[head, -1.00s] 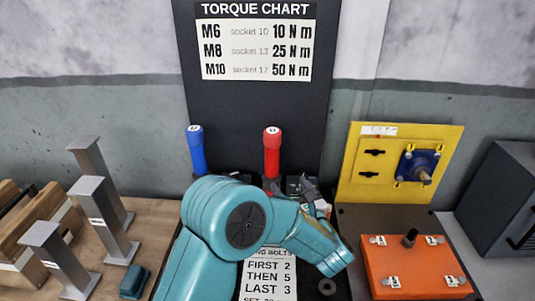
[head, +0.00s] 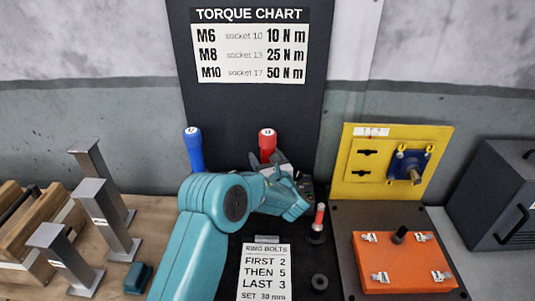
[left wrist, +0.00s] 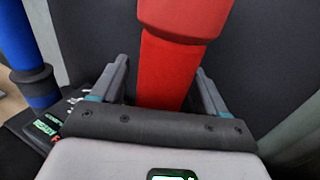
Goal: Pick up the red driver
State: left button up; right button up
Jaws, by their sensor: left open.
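The red driver (head: 267,142) stands upright at the back of the dark board, below the torque chart. In the left wrist view its red handle (left wrist: 173,75) rises between the two fingers of my left gripper (left wrist: 162,85). The jaws are open, with one finger on each side of the handle and a gap visible. In the head view my left gripper (head: 276,165) is at the driver's lower part and hides it. My right gripper is not in view.
A blue driver (head: 193,150) stands to the left of the red one. A small red-handled tool (head: 319,217) stands to the right. A yellow panel (head: 360,187), an orange box (head: 400,265) and grey posts (head: 100,215) stand at the sides.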

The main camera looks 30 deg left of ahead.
pick_arm(q)
jog(key=shift+w+a, duration=0.1)
jog(key=shift+w, duration=0.05)
jog(key=shift+c, duration=0.3)
jog(key=c, duration=1)
jog(key=shift+r, duration=0.15)
jog(key=shift+c, duration=0.8)
